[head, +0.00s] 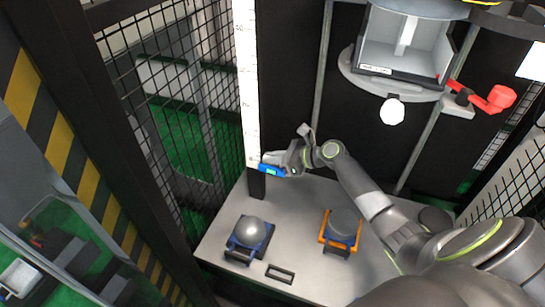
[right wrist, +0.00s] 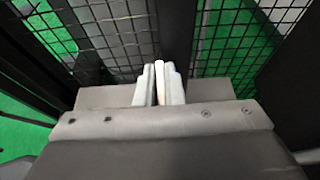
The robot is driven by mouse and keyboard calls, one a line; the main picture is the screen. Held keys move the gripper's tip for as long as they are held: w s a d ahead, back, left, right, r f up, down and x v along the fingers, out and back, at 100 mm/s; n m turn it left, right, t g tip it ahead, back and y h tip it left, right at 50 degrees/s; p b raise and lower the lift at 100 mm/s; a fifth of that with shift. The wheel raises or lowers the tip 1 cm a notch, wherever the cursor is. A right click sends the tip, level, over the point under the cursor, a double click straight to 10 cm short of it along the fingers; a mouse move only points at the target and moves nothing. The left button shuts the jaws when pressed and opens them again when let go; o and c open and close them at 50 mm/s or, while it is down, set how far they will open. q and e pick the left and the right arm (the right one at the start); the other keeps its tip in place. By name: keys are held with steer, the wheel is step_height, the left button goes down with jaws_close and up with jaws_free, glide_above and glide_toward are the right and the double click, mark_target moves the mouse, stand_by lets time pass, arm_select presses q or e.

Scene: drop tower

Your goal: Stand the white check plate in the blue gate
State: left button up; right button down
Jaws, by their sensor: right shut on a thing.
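The blue gate (head: 271,170) is a small blue block with a green patch, at the foot of the tall white scale. My right gripper (head: 281,162) is right beside the gate, coming from the right. In the right wrist view its two pale fingers (right wrist: 159,88) are closed on a thin white edge, the white check plate (right wrist: 159,72). In the head view the plate cannot be told apart from the pale fingers. Whether it touches the gate cannot be seen. My left gripper is not in view.
The white scale (head: 246,80) rises along a dark post. On the grey table (head: 310,195) are a silver ball in a blue holder (head: 250,232), a dark round weight in an orange holder (head: 342,226) and a small black frame (head: 280,274). A carriage with a red lever (head: 500,98) hangs above right.

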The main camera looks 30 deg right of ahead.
steer(key=c, duration=1.5)
jaws_free()
steer(key=shift+o, duration=0.2)
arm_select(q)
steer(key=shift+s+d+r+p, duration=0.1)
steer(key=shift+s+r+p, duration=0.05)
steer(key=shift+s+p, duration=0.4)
arm_select(e)
steer(key=v, duration=1.7)
steer(key=shift+r, duration=0.2)
